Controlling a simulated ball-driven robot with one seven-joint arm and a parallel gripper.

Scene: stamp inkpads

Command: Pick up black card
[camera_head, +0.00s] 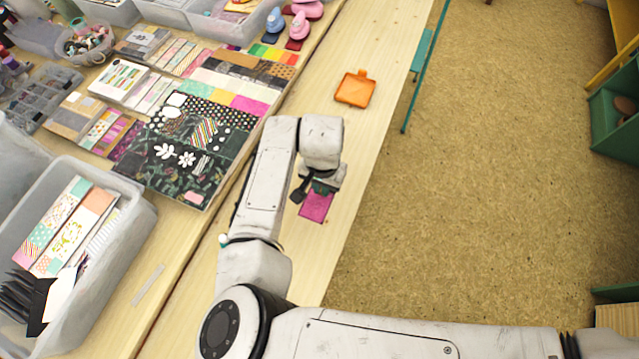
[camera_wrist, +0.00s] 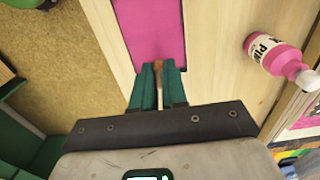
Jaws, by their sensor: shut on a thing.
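A stack of black cards (camera_head: 17,301) sits in the clear plastic bin (camera_head: 137,223) at the lower left of the head view, far from my gripper. My gripper (camera_head: 322,188) is over the wooden table; in the wrist view its green fingers (camera_wrist: 158,84) are closed around a thin brown piece (camera_wrist: 158,76). A flat magenta card (camera_head: 316,207) shows just beyond the fingertips, and also in the wrist view (camera_wrist: 151,28). I cannot tell whether the brown piece belongs to it. No black card shows at the fingers.
An orange tray-like item (camera_head: 355,89) lies farther along the table (camera_head: 374,133). A pink bottle (camera_wrist: 275,60) is right of the fingers in the wrist view. Patterned papers (camera_head: 189,158) fill the left side. Open floor (camera_head: 480,170) lies to the right.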

